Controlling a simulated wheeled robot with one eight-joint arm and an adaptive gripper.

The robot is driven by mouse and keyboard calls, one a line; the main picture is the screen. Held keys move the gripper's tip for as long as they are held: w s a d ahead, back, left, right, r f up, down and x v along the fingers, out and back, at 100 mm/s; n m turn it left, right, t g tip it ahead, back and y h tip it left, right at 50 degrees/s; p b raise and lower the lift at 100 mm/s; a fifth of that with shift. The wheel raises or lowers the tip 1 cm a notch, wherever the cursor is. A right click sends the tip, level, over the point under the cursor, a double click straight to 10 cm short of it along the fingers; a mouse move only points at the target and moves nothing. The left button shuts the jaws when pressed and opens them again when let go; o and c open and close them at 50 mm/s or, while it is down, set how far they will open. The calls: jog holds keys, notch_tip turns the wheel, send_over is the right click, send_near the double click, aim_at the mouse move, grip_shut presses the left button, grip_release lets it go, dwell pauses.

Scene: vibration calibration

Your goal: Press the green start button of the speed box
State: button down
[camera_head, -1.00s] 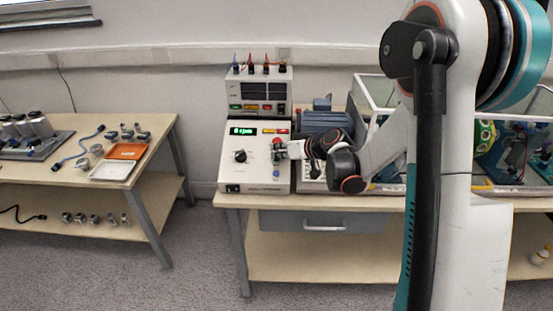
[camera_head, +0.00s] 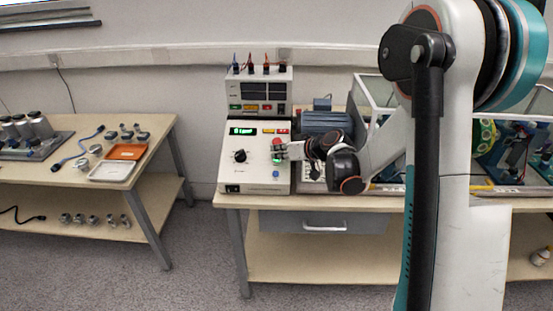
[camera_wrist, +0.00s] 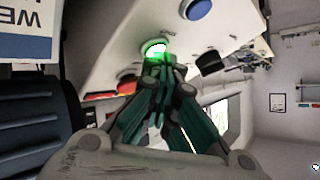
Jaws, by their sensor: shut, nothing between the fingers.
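The speed box (camera_head: 229,175) is the white sloped box at the left end of the bench, with a lit green display (camera_head: 243,131) and a black knob (camera_head: 240,156). The green start button (camera_wrist: 155,47) glows bright green in the wrist view; in the head view it (camera_head: 277,158) is partly covered by my gripper. My gripper (camera_head: 281,150) is shut and empty, in front of the right side of the panel. In the wrist view its fingertips (camera_wrist: 165,62) are right at the green button; I cannot tell whether they touch it. A red button (camera_head: 276,142) sits above it.
A blue button (camera_head: 276,174) sits lower on the panel. A second instrument (camera_head: 259,92) with cable plugs stands behind the box. A blue motor (camera_head: 325,122) is close to the right, behind my arm. A side table (camera_head: 60,170) with trays stands at left, past a floor gap.

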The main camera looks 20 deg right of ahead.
jog(key=shift+r, duration=0.1)
jog(key=shift+s+a+r+p, duration=0.15)
jog(key=shift+s+r+p, duration=0.15)
jog(key=shift+r+p, duration=0.25)
jog(key=shift+r, duration=0.15)
jog(key=shift+s+a+r+p, duration=0.1)
jog(key=shift+s+r+p, duration=0.3)
jog(key=shift+r, duration=0.3)
jog(key=shift+s+a+r+p, duration=0.1)
jog(key=shift+s+r+p, duration=0.15)
jog(key=shift+r+p, duration=0.35)
jog(key=shift+s+a+r+p, duration=0.1)
jog(key=shift+s+r+p, duration=0.25)
jog(key=shift+r, duration=0.5)
jog(key=shift+r, duration=0.1)
jog(key=s+a+r+m+g+h, duration=0.1)
jog(key=s+a+r, duration=0.1)
jog(key=s+r, duration=0.35)
jog(key=s+a+r+g+h, duration=0.1)
jog(key=s+r+h, duration=0.15)
jog(key=s, duration=0.65)
jog(key=s+d+m+g+h, duration=0.1)
jog(key=s+d+h, duration=0.1)
jog(key=s, duration=1.7)
jog(key=shift+d+m+h, duration=0.25)
jog(key=shift+m+h, duration=0.05)
jog(key=shift+h, duration=0.05)
